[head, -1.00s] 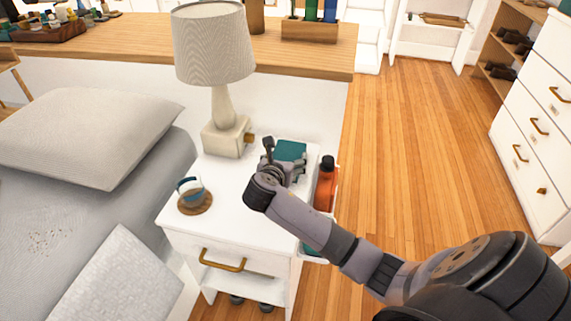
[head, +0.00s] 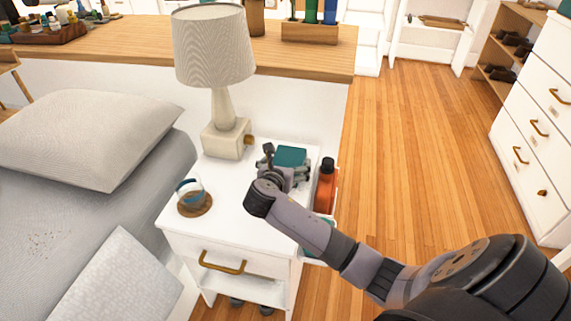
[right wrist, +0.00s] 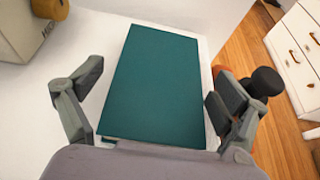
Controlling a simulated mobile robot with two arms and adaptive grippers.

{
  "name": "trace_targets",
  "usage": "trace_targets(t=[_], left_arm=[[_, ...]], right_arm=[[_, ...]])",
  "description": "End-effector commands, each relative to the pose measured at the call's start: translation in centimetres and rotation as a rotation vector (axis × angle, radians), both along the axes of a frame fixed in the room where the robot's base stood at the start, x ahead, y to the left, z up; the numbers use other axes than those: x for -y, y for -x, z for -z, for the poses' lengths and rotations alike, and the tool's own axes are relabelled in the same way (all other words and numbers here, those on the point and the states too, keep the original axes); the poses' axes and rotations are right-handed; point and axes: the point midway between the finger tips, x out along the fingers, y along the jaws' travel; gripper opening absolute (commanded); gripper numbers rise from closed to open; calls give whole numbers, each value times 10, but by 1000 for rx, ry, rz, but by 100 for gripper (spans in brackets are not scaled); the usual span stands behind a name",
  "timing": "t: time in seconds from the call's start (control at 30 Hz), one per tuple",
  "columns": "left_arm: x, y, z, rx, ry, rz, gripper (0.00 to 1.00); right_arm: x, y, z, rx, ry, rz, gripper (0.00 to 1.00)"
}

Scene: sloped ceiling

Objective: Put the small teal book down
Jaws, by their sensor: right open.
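The small teal book (head: 291,156) lies flat on the white nightstand (head: 236,215), near its back right corner. It also shows in the right wrist view (right wrist: 160,85), where its near edge is partly hidden by my gripper. My right gripper (head: 289,172) is at the near side of the book. In the right wrist view its fingers (right wrist: 158,108) are spread, one on each side of the book, with a gap at the left finger. The right finger is close to the book's right edge; I cannot tell if it touches. My left gripper is not in view.
A lamp (head: 225,110) stands at the nightstand's back left. A glass (head: 189,190) sits on a round wooden coaster (head: 197,206) at the front left. An orange bottle (head: 325,188) with a dark cap stands at the right side. The nightstand's middle is clear.

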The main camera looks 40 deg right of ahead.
Motion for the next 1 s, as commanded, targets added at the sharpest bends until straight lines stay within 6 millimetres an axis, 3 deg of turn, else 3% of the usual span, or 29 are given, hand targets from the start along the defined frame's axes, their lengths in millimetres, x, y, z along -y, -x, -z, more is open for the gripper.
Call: trace_targets(t=[0.37, 0.8, 1.0], left_arm=[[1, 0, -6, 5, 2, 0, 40], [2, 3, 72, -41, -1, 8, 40], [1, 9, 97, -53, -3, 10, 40]], right_arm=[[-3, 2, -5, 0, -1, -1, 93], [-59, 48, -37, 0, -3, -2, 93], [-78, 65, -46, 1, -1, -1, 93]])
